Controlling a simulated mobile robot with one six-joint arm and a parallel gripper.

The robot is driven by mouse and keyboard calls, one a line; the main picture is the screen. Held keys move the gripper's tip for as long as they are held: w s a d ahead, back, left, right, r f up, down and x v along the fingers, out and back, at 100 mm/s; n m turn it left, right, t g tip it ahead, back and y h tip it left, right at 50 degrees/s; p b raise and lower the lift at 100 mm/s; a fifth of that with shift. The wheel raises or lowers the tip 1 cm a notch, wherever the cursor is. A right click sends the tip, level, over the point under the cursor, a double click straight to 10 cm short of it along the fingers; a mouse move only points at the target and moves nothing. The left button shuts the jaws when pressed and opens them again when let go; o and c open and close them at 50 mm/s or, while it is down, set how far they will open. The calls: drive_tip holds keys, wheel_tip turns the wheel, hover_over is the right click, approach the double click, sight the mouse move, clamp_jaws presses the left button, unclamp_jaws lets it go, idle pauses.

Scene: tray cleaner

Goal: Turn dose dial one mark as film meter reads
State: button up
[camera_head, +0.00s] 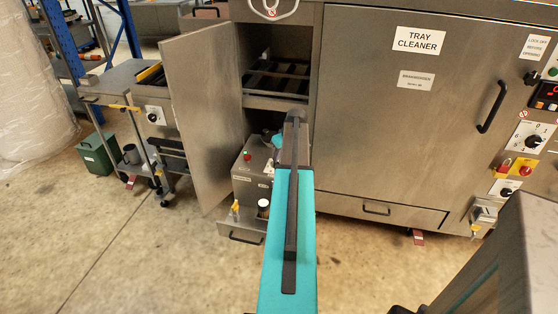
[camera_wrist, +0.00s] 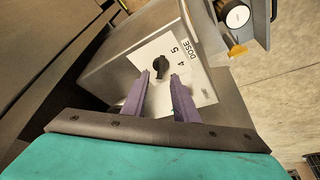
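The dose dial (camera_wrist: 160,66) is a black knob on a white plate marked DOSE, with the numerals 4 and 5 legible, in the wrist view. I cannot tell exactly which mark its pointer meets. My gripper (camera_wrist: 161,80) has two purple fingers, open and apart, with their tips on either side of the knob and close to it. I cannot tell whether they touch it. The plate is on a grey metal box (camera_head: 243,187), low in the open cabinet bay in the head view. My arm hides the dial and fingers there. No film meter is clearly identifiable.
An open cabinet door (camera_head: 205,110) stands left of the bay. A pulled-out drawer (camera_head: 240,228) holds a white-topped jar (camera_head: 263,206), also seen in the wrist view (camera_wrist: 236,16) near a yellow part (camera_wrist: 236,49). A red display (camera_head: 546,91), unreadable, is at far right.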

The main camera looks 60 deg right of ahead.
drive_tip(key=v, duration=0.9)
drive_tip(key=shift+b, duration=0.35)
